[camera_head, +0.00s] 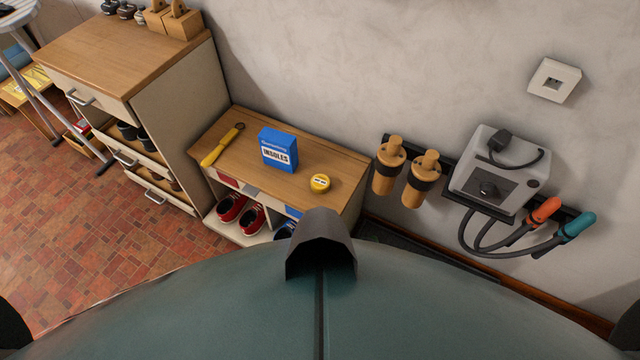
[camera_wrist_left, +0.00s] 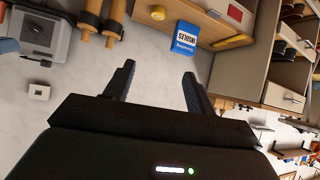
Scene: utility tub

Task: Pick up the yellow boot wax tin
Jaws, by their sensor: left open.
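The yellow boot wax tin (camera_head: 320,183) is a small round tin with a pale label. It sits on the wooden top of a low shoe bench (camera_head: 222,148), near its right end and to the right of a blue insoles box (camera_head: 279,150). The tin also shows near the top of the left wrist view (camera_wrist_left: 158,13). Neither gripper shows in the head view, and my right gripper is not seen.
A yellow-handled tool (camera_head: 221,146) lies left of the box. Red shoes (camera_head: 232,207) stand in the bench below. Wooden boot forms (camera_head: 389,168) and a grey device (camera_head: 494,172) are on the wall at right. A taller cabinet (camera_head: 130,55) stands at left.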

